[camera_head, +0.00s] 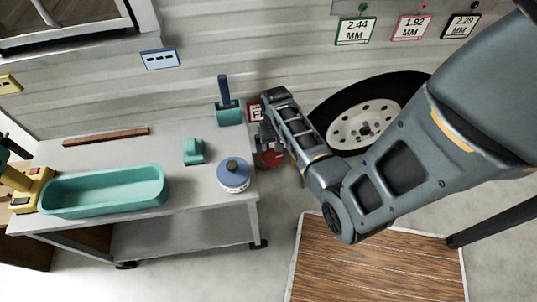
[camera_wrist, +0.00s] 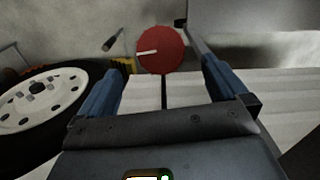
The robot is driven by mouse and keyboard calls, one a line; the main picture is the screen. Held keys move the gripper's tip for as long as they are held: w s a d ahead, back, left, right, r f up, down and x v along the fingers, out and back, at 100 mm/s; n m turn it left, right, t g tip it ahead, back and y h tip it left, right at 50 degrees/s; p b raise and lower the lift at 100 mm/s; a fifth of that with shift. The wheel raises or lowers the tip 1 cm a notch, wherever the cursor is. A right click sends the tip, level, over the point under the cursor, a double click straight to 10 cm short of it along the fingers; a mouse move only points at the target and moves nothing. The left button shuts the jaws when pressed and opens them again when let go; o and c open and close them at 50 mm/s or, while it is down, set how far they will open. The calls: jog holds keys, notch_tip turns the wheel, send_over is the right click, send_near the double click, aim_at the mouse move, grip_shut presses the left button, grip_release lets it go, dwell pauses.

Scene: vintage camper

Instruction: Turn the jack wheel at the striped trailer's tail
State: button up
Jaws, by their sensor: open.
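A round red wheel (camera_wrist: 162,50) with a pale line on its face shows in the wrist view, on a thin dark stem. It lies between and beyond the fingertips of my open gripper (camera_wrist: 157,62), with nothing seen gripped. In the head view the red wheel (camera_head: 272,158) is partly hidden behind my gripper (camera_head: 266,132), beside the workbench's right end. The pale ribbed trailer wall (camera_head: 190,90) stands behind. I cannot tell whether a finger touches the wheel.
A trailer tire (camera_head: 368,112) stands close to the right of my gripper. The grey workbench (camera_head: 110,150) at left holds a teal tray (camera_head: 105,190), a blue-lidded pot (camera_head: 233,176) and a yellow tool (camera_head: 30,190). A wooden board (camera_head: 375,265) lies on the floor in front.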

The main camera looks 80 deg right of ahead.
aim_at(275, 156)
notch_tip(275, 156, down, 6)
jog(key=shift+f+b, duration=0.25)
jog(key=shift+b, duration=0.3)
jog(key=shift+c, duration=0.4)
jog(key=c, duration=0.9)
jog(key=shift+c, duration=0.2)
jog(key=m+t+p, duration=0.1)
jog(key=m+t, duration=0.1)
jog(key=m, duration=0.1)
jog(key=shift+s+y+p, duration=0.15)
jog(key=shift+y+p, duration=0.15)
jog(key=shift+p, duration=0.1)
jog(key=m+t+p, duration=0.1)
jog(key=m+t, duration=0.1)
jog(key=m, duration=0.1)
jog(key=shift+m, duration=0.4)
